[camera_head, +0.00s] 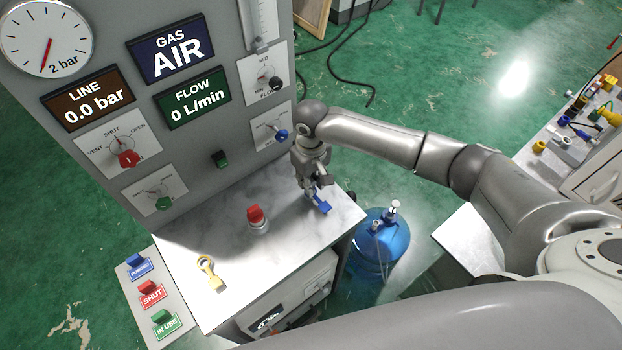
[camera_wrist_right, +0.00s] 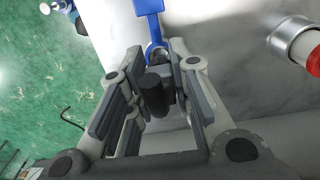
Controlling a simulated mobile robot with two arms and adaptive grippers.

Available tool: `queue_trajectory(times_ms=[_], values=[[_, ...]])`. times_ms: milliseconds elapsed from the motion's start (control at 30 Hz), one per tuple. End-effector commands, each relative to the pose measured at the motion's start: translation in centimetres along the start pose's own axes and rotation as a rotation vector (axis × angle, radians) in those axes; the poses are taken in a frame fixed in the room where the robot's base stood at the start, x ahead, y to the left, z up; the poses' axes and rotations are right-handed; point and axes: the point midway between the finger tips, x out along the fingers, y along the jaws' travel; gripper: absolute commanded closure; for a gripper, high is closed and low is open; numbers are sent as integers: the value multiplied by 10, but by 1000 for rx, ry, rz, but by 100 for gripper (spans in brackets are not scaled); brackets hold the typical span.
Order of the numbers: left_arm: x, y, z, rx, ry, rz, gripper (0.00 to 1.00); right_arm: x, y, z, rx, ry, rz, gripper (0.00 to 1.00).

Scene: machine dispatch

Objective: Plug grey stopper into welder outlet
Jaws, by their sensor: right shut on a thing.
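My right gripper (camera_head: 317,188) is above the right part of the marble-topped bench, pointing down. In the right wrist view, its fingers (camera_wrist_right: 154,98) are closed around a dark grey cylinder (camera_wrist_right: 155,92), which looks like the grey stopper. A blue tag with a ring end (camera_wrist_right: 148,8) is just past the fingertips; it also shows in the head view (camera_head: 321,205). I cannot tell whether it is joined to the cylinder. I cannot make out the welder outlet for certain; a grey-white machine (camera_head: 292,300) is under the bench top. My left gripper is not in view.
A red-capped metal cylinder (camera_head: 257,218) stands on the bench (camera_head: 215,240), with a yellow ring-ended piece (camera_head: 210,274) nearer its front edge. The gauge panel (camera_head: 200,125) rises behind. A blue gas bottle (camera_head: 380,245) stands on the floor right of the bench.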

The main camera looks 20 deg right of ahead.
Motion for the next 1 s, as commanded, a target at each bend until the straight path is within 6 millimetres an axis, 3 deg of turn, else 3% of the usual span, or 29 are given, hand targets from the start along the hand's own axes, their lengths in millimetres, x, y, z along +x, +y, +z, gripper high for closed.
queue_trajectory(times_ms=[1000], values=[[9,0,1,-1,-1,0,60,20,0,0,1,0,0,100]])
